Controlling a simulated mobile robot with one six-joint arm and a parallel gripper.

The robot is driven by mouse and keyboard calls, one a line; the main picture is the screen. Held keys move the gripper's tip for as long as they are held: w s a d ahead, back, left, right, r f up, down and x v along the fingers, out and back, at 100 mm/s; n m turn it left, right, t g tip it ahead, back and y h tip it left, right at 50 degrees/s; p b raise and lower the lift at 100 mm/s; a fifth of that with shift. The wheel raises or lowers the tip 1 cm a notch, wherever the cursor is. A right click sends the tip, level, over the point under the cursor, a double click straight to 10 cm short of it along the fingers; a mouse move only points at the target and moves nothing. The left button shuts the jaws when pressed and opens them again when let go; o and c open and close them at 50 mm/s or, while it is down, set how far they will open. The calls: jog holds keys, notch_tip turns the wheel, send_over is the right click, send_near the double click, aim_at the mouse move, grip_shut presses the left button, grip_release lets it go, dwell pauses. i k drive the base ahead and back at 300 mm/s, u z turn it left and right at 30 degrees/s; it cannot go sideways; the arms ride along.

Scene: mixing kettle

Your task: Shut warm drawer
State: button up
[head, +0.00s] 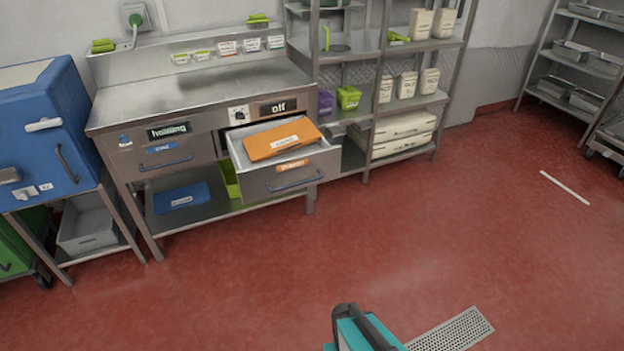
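A drawer (290,172) on the right side of the steel counter is pulled out. It has a steel front with an orange label and a bar handle (295,182). An orange flat item (281,138) with a white label lies in it. The small display above it reads "off". The left drawer (165,157) has a blue label and is shut; the display above it reads "holding". The drawer labels are too small to read, so I cannot tell by text which is the warm drawer. My gripper's fingers do not show.
The red floor in front of the counter is clear, with a drain grate (452,332) at the bottom. A blue cabinet (45,120) stands on the left. Steel shelving (385,45) with boxes stands right of the counter. A blue flat item (182,198) lies on the counter's lower shelf.

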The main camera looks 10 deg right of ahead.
aim_at(317, 162)
jog(key=z, duration=0.05)
jog(key=k, duration=0.45)
jog(key=u, duration=0.3)
jog(key=i, duration=0.9)
jog(key=u, duration=0.75)
